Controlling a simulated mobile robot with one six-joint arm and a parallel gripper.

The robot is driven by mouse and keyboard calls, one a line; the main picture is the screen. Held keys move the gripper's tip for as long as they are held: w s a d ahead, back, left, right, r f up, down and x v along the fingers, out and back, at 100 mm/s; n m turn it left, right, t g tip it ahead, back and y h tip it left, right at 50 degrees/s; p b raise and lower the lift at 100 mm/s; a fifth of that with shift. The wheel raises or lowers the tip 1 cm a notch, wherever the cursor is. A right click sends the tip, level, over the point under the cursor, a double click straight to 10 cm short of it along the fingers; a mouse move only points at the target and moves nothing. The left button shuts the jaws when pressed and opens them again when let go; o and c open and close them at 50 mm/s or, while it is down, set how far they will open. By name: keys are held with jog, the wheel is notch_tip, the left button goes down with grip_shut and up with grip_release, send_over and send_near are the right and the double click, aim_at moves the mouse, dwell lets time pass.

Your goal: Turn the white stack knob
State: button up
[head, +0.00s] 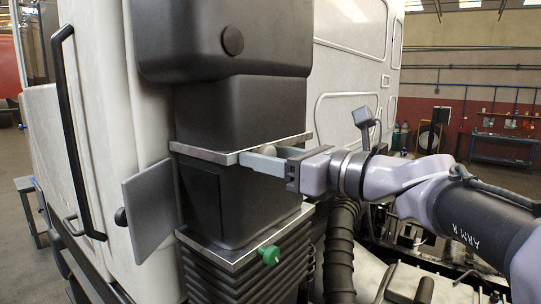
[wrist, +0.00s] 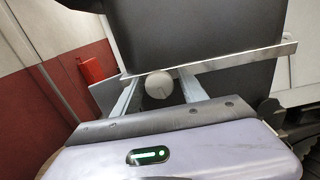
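The white stack knob (wrist: 159,84) is a pale round knob just under a metal plate edge on the dark stack. It shows in the middle of the wrist view, between my gripper's two fingers. My gripper (wrist: 158,80) is open, with one finger on each side of the knob and a visible gap to it. In the head view, my gripper (head: 256,155) reaches in from the right at the upper metal plate (head: 224,154). The knob (head: 268,149) is partly hidden there behind the near finger.
A green knob (head: 268,255) sticks out at the lower metal plate (head: 240,250). A black ribbed hose (head: 341,250) runs below my arm. A flat grey panel (head: 150,212) juts out at left beside the white truck cab (head: 110,100).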

grip_shut()
jog(key=shift+f+b, duration=0.1)
jog(key=shift+b, duration=0.2)
jog(key=n+b, duration=0.2)
jog(key=b, duration=0.1)
jog(key=shift+f+n, duration=0.1)
jog(key=shift+n, duration=0.3)
jog(key=shift+n+b, duration=0.9)
jog(key=shift+b, duration=0.15)
jog(key=shift+d+n+b, duration=0.1)
jog(key=shift+n+b, duration=0.65)
jog(key=shift+n, duration=0.05)
jog(key=shift+r, duration=0.2)
jog(key=shift+o, duration=1.1)
grip_release()
